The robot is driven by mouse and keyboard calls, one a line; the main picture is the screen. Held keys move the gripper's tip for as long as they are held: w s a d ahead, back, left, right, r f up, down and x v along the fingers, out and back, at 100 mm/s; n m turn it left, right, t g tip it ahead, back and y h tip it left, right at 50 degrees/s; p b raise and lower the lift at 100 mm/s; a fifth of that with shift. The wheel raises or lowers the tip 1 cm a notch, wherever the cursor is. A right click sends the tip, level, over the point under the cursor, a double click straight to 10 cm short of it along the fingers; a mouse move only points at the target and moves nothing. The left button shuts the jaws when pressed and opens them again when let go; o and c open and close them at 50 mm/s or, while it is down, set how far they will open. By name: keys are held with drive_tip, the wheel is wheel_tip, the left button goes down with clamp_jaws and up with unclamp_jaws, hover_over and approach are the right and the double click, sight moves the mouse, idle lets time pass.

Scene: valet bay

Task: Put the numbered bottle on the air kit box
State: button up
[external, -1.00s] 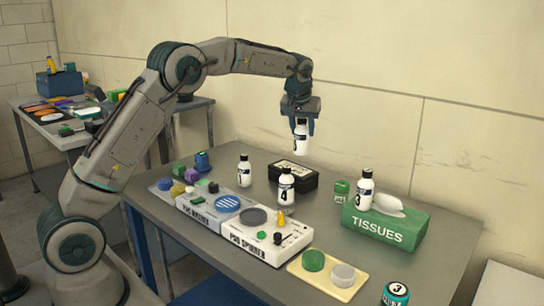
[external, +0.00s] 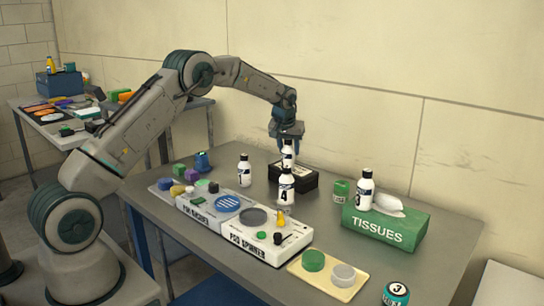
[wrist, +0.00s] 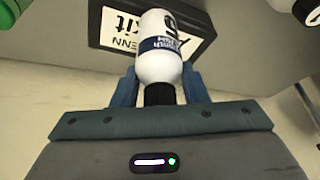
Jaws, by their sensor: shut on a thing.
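My gripper (external: 287,138) is shut on a white bottle (external: 288,153) with a dark cap and a blue label band, held upright by its top. In the wrist view the held bottle (wrist: 162,48) sits between the fingers; its number is hard to read. The black air kit box (external: 308,181), with a white label, lies directly under the bottle against the wall side. The box also shows in the wrist view (wrist: 204,16), behind the bottle. The bottle's base is hidden behind bottle 4 in the external view, so I cannot tell if it touches the box.
Bottle 4 (external: 286,187) stands close in front of the box, and bottle 1 (external: 244,172) stands to its left. Bottle 3 (external: 364,190) stands on the green tissue box (external: 385,231).

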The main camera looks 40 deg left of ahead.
drive_tip(key=shift+f, duration=0.25)
drive_tip(key=o, duration=1.1)
drive_tip(key=shift+r, duration=0.1)
drive_tip(key=shift+c, duration=0.2)
drive_tip(key=shift+r, duration=0.1)
